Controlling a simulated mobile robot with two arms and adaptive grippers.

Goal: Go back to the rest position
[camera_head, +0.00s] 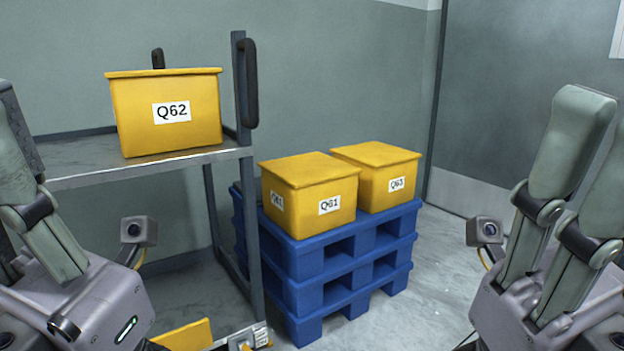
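My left gripper (18,170) is at the left edge, raised in front of the metal shelf cart. Its fingers are partly cut off by the frame, and its opening is not clear. My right gripper (592,150) is at the right edge with its fingers pointing up. A gap shows between its two fingers, and nothing is seen in it. Both grippers are apart from the yellow boxes. A yellow box labelled Q62 (198,108) stands upright on the cart's top shelf (85,160).
Yellow boxes Q61 (312,190) and Q63 (385,180) stand side by side on stacked blue pallets (350,270). The cart's dark upright handle (249,85) rises beside Q62. Another yellow piece (185,337) shows low at the bottom. Grey floor (430,270) is clear right of the pallets.

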